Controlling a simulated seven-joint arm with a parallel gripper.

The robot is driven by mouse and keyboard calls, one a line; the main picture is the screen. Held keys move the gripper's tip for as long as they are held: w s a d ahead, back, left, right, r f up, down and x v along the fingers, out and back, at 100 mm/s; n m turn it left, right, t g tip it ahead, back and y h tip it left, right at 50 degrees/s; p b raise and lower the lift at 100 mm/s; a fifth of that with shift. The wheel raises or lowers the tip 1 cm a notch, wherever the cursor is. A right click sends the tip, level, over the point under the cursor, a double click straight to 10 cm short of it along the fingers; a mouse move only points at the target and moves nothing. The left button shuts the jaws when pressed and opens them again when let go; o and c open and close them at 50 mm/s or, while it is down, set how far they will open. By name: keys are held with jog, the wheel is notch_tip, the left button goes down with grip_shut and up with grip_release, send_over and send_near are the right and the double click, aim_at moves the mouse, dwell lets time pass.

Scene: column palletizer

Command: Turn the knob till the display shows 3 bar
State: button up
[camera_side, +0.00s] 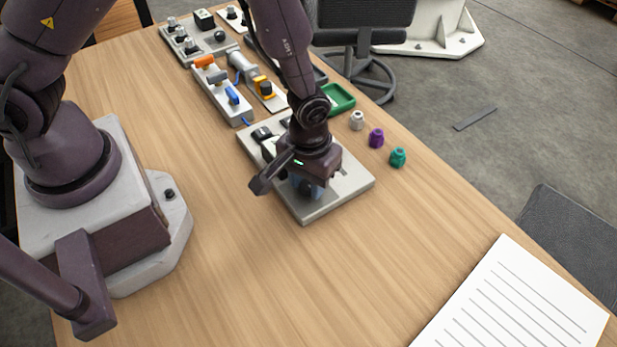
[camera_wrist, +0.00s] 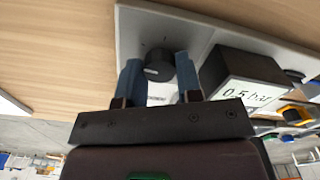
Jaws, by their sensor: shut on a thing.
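The knob (camera_wrist: 158,66) is dark and round and stands on a light grey panel (camera_side: 345,190). My gripper (camera_wrist: 160,78) is shut on the knob, with a blue finger on each side of it in the wrist view. The display (camera_wrist: 250,94) sits on a dark box beside the knob and reads 0.5 bar in the wrist view. In the side view the display's reading cannot be seen.
Several switch panels, one with orange and blue handles (camera_side: 222,90), stand behind the knob's panel. A green tray (camera_side: 339,98) and white, purple (camera_side: 376,138) and teal (camera_side: 398,157) pieces lie to the right. Lined paper (camera_side: 515,300) lies at the front right. The front table area is clear.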

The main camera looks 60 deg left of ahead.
aim_at(309, 184)
jog(key=m, duration=0.5)
jog(key=shift+m, duration=0.3)
jog(key=m, duration=0.5)
jog(key=shift+m, duration=0.3)
jog(key=o, duration=0.9)
jog(key=shift+o, duration=0.2)
jog(key=shift+r, duration=0.15)
notch_tip(309, 184, up, 13)
